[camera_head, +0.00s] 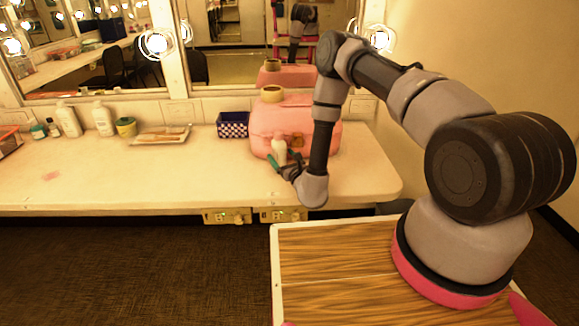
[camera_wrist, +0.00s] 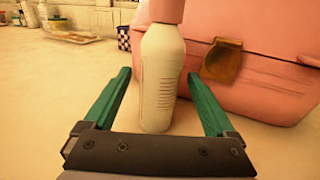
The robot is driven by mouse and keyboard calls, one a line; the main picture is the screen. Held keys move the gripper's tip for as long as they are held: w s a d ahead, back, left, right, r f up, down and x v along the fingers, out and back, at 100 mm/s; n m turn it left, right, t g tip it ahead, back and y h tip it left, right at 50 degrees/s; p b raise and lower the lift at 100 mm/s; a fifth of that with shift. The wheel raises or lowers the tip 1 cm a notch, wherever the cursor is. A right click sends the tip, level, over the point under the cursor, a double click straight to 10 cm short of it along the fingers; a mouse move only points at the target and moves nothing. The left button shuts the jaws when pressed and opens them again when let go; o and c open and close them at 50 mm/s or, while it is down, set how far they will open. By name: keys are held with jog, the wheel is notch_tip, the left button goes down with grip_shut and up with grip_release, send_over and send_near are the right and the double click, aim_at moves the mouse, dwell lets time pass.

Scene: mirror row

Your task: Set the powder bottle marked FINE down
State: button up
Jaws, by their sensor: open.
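A pale bottle (camera_head: 279,149) stands upright on the counter (camera_head: 200,180), in front of a pink case (camera_head: 325,139). In the wrist view the bottle (camera_wrist: 158,85) fills the middle, with a pink part at its top cut off by the frame edge. I cannot read any marking on it. My gripper (camera_head: 286,161) is open, with one green finger on each side of the bottle. In the wrist view a gap shows between the bottle and each finger of my gripper (camera_wrist: 157,76). The bottle's lower end meets the counter just beyond the gripper's dark body.
A checkered box (camera_head: 233,125) stands left of the pink case, which carries a tape roll (camera_head: 271,94). Further left are a tray (camera_head: 162,135), a yellow-green jar (camera_head: 126,127) and white bottles (camera_head: 103,119). Mirrors stand behind. The counter's front middle is clear.

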jog(key=v, duration=0.8)
jog(key=shift+s+a, duration=0.1)
jog(key=shift+v, duration=0.75)
jog(key=shift+r, duration=0.1)
